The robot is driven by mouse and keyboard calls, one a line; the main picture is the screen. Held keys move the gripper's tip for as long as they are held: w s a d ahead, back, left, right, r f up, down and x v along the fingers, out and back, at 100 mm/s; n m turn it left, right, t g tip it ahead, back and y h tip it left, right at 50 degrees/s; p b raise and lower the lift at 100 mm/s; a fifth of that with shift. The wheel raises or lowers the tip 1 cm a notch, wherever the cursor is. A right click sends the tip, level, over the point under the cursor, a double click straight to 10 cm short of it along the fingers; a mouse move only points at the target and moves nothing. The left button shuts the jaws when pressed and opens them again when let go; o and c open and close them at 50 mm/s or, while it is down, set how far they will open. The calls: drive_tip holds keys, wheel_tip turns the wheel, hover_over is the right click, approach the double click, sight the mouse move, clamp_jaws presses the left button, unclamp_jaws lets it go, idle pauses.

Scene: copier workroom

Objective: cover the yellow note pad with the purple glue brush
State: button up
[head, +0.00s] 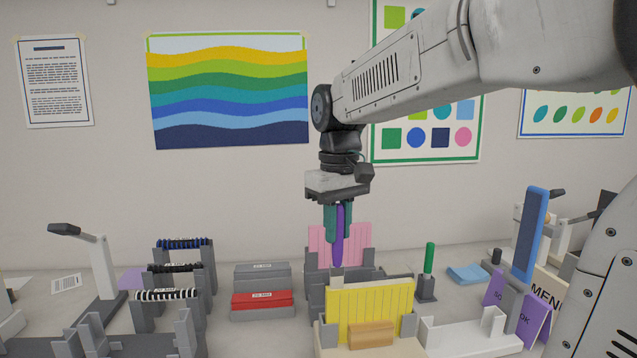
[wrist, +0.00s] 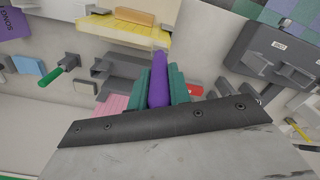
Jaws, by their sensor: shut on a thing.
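The yellow note pad (head: 370,310) stands upright in a grey holder at the front centre of the head view, with a tan block (head: 371,334) at its front. The pad also shows at the top of the wrist view (wrist: 113,27). My gripper (head: 337,228) points down and its teal fingers are shut on the purple glue brush (head: 338,254). The brush hangs upright, above and behind the yellow pad, in front of a pink pad (head: 357,243). In the wrist view the brush (wrist: 158,82) lies between the fingers. Its tip is not touching the yellow pad.
A green stick (head: 429,258) stands in a small holder to the right. A blue upright piece (head: 529,235) and purple cards (head: 518,312) are further right. Grey and red boxes (head: 262,300) and racks of binding combs (head: 168,295) stand left. The wall is behind.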

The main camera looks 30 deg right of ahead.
wheel_tip(320, 180, up, 8)
drive_tip(key=a, duration=0.2)
drive_tip(key=shift+w, duration=0.35)
idle(0.3)
idle(0.9)
